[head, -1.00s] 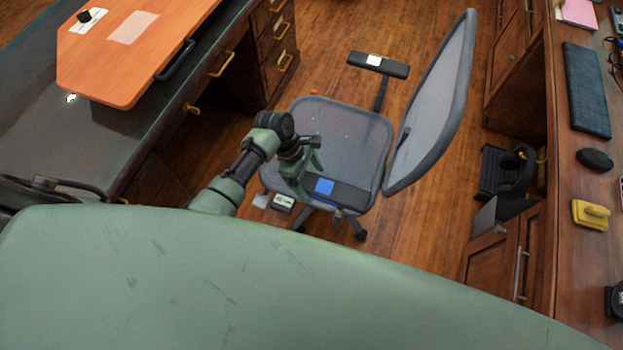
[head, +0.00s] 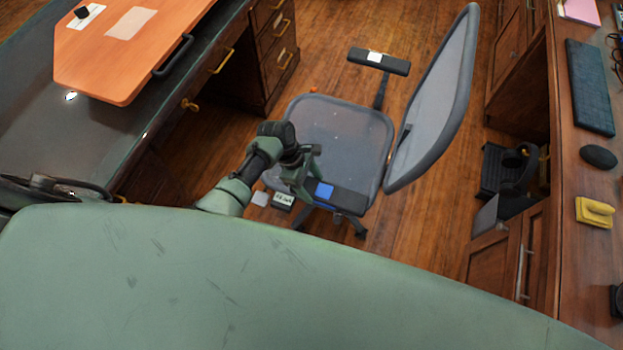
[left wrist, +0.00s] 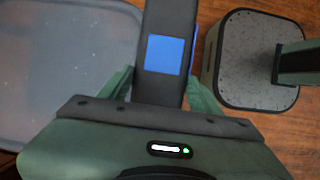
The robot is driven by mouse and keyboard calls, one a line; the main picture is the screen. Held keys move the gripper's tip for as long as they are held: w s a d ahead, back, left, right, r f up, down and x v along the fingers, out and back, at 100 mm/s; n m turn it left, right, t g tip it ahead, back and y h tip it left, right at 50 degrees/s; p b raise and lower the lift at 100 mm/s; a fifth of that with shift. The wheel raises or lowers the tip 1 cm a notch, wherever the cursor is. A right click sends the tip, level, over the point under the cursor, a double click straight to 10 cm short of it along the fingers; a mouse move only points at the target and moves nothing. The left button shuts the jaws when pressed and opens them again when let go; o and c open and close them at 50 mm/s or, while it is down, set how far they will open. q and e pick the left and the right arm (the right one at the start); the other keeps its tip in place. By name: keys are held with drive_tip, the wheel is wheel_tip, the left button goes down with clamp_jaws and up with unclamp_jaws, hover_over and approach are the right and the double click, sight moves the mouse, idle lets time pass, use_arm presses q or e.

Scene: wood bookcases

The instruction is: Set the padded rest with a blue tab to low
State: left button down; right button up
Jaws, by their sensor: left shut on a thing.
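The padded rest with a blue tab (head: 347,200) is the dark armrest on the near side of the grey mesh office chair (head: 335,130). Its blue tab (head: 324,191) faces up. My left gripper (head: 306,180) is shut on the front part of this rest, coming from above. In the left wrist view the rest (left wrist: 165,20) runs between my two green fingers (left wrist: 158,90), with the blue tab (left wrist: 165,55) just beyond the fingertips. The post under the rest is mostly hidden. My right gripper is not in view.
The chair's other armrest (head: 378,62), with a white tab, stands on the far side. The mesh backrest (head: 436,100) rises at the right. A dark desk with an orange board (head: 130,50) is at left, a wooden desk (head: 590,255) at right. Wood floor lies between.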

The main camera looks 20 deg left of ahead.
use_arm(q)
drive_tip(key=shift+s+f, duration=0.15)
drive_tip(key=shift+f, duration=0.6)
drive_tip(key=shift+c, duration=1.6)
unclamp_jaws()
drive_tip(key=shift+f, duration=0.1)
drive_tip(key=shift+p+v, duration=0.55)
drive_tip(key=shift+v, duration=3.35)
